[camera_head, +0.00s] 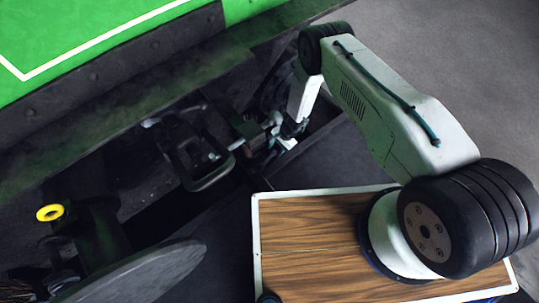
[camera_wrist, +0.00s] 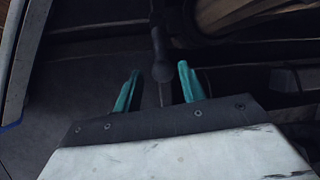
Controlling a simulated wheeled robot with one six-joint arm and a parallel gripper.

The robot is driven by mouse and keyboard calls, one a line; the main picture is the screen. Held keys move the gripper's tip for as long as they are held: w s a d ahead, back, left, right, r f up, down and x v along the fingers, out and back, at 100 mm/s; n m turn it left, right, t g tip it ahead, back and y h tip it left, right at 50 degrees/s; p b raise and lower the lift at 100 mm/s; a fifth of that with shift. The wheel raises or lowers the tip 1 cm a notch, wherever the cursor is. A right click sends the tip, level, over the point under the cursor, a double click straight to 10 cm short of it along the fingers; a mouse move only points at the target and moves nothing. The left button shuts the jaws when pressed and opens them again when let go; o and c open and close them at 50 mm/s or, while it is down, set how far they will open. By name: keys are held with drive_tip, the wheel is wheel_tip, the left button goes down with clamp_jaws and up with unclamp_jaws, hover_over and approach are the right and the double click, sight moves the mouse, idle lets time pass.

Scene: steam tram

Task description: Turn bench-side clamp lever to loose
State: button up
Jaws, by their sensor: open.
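In the wrist view, a dark lever with a rounded knob end (camera_wrist: 162,71) reaches down between the two teal fingers of my gripper (camera_wrist: 158,88). The fingers stand open, with a gap on each side of the lever; I cannot tell whether either touches it. In the head view, my gripper (camera_head: 286,136) is low beside metal fittings under the tram's edge, partly hidden by my arm. A dark clamp frame (camera_head: 188,181) with a light metal screw is left of it. Which position the lever stands in cannot be told.
The green tram side (camera_head: 75,35) with its dark lower beam overhangs the fittings at upper left. Open grey floor (camera_head: 450,70) lies at upper right.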

sight(271, 155)
drive_tip(key=x, duration=0.7)
drive_tip(key=shift+a+r, duration=0.1)
drive_tip(key=shift+a, duration=0.2)
